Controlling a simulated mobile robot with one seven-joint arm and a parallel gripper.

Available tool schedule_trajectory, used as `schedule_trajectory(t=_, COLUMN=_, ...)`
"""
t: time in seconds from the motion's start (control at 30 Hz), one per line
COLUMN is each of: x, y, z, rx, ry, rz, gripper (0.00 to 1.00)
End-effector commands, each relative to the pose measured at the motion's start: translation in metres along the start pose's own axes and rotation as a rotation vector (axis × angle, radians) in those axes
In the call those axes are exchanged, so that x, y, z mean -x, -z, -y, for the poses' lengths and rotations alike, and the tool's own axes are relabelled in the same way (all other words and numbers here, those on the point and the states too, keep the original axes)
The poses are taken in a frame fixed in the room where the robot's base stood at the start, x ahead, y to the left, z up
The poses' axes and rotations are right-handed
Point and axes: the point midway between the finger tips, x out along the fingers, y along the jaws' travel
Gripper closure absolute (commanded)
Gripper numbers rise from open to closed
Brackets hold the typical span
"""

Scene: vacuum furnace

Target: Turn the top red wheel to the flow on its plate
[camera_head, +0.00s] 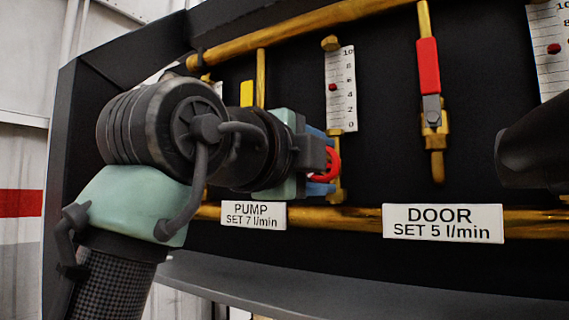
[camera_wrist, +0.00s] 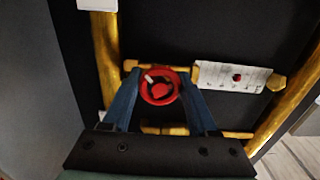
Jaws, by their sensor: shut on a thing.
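The red wheel (camera_wrist: 160,87) sits between the two blue fingers of my gripper (camera_wrist: 159,80), which is shut on it. In the head view only part of the red wheel (camera_head: 333,165) shows past my gripper (camera_head: 322,160). The flow gauge (camera_head: 345,90) above it has a scale from 0 to 10, and its red marker (camera_head: 333,87) stands at about 5, between 4 and 6. The white plate below (camera_head: 253,215) reads "PUMP SET 7 l/min". The wrist view also shows the gauge (camera_wrist: 220,76).
A brass pipe (camera_head: 330,215) runs behind the plates. To the right are a red-handled valve (camera_head: 428,66), a plate reading "DOOR SET 5 l/min" (camera_head: 443,223) and another gauge (camera_head: 552,75), partly cut off. A dark cylinder (camera_head: 540,150) juts in at the right edge.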

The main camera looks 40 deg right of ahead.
Motion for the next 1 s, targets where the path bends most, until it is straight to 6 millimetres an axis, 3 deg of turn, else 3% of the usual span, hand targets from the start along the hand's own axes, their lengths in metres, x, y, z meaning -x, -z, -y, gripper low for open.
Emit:
schedule_trajectory(t=0.57, x=0.0001, y=0.0005, z=0.0008, rx=-0.031, ry=0.002, rz=-0.001, gripper=0.96)
schedule_trajectory(t=0.6, x=0.0001, y=0.0005, z=0.0008, rx=-0.031, ry=0.002, rz=-0.001, gripper=0.35)
schedule_trajectory(t=0.73, x=0.0, y=0.0004, z=0.0005, rx=-0.031, ry=0.001, rz=-0.001, gripper=0.12)
schedule_trajectory(t=1.0, x=0.0003, y=0.0002, z=0.0017, rx=-0.031, ry=0.005, rz=0.0, gripper=0.11)
